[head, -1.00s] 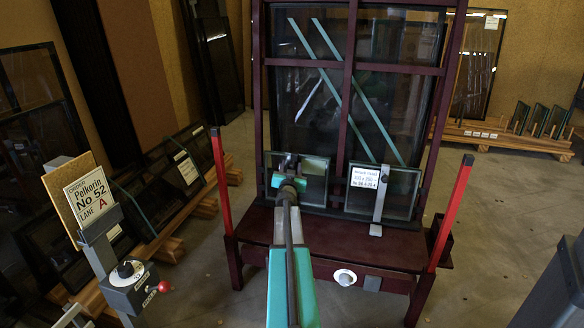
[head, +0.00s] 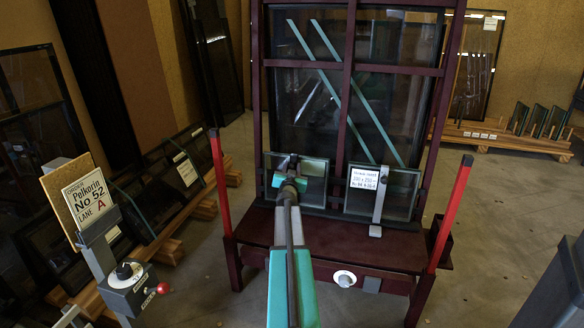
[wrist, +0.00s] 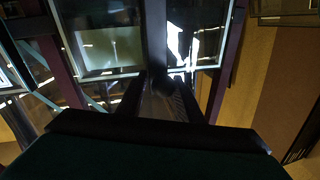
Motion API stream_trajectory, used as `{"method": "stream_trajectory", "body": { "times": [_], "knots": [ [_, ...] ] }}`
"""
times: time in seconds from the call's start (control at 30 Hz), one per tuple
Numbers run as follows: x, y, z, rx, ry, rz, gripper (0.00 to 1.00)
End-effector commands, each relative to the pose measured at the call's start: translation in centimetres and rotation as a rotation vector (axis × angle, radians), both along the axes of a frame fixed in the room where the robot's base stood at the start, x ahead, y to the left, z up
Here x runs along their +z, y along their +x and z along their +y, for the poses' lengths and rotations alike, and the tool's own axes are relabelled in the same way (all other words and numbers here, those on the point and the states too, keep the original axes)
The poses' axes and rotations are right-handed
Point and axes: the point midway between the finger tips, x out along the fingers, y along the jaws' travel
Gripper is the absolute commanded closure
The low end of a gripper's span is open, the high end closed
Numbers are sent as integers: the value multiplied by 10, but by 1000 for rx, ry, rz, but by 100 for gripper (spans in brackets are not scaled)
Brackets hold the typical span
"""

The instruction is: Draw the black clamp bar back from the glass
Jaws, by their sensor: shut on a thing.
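The dark clamp bar (wrist: 155,40) runs upright between my fingers in the wrist view, in front of the glass. In the head view my arm and gripper hide most of it. My gripper (wrist: 160,88) is shut on the bar; it also shows in the head view (head: 289,166) at the small left glass pane (head: 315,186). I cannot tell whether the bar touches the glass. A small right pane (head: 402,195) stands beside it with a grey clamp bar (head: 380,198) and a white label (head: 364,179) on it.
The dark red frame (head: 348,120) with two diagonal green strips stands behind. Red posts (head: 452,212) rise at both sides of its bench (head: 330,240). A control box (head: 130,288) and order sign (head: 88,200) stand at left. Glass racks line the walls; open floor lies right.

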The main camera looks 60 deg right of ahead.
Motion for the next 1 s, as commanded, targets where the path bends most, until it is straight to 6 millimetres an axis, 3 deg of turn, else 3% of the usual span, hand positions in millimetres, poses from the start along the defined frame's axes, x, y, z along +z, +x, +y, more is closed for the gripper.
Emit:
{"method": "stream_trajectory", "body": {
  "times": [0.07, 1.0],
  "knots": [
    [2, 9, 10, 16, 3, 3, 100],
    [4, -21, 106, 19, 5, 3, 100]
  ]
}}
